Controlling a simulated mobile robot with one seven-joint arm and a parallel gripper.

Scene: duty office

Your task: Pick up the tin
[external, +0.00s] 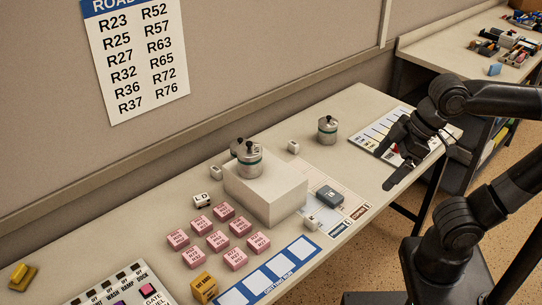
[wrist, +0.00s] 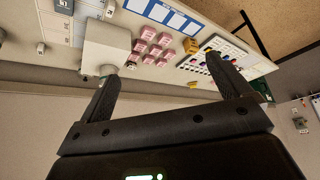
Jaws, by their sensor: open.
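Two short grey metal tins with a green band and dark knobs on top show in the external view. One tin (external: 247,162) stands upright on a white block (external: 268,195). The other tin (external: 327,131) stands upright on the desk behind and to the right of the block. My gripper (external: 398,160) is open and empty, to the right of both tins and apart from them. In the wrist view my gripper (wrist: 163,68) has its fingers spread, with the white block (wrist: 106,45) beyond the left finger. That finger hides part of the block's surroundings, and I cannot make out a tin clearly there.
Several pink blocks (external: 220,241), a yellow block (external: 204,287) and a blue-edged strip (external: 270,272) lie in front of the white block. A grey box (external: 329,195) lies on a sheet to its right. A panelled wall (external: 200,100) runs behind the desk.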

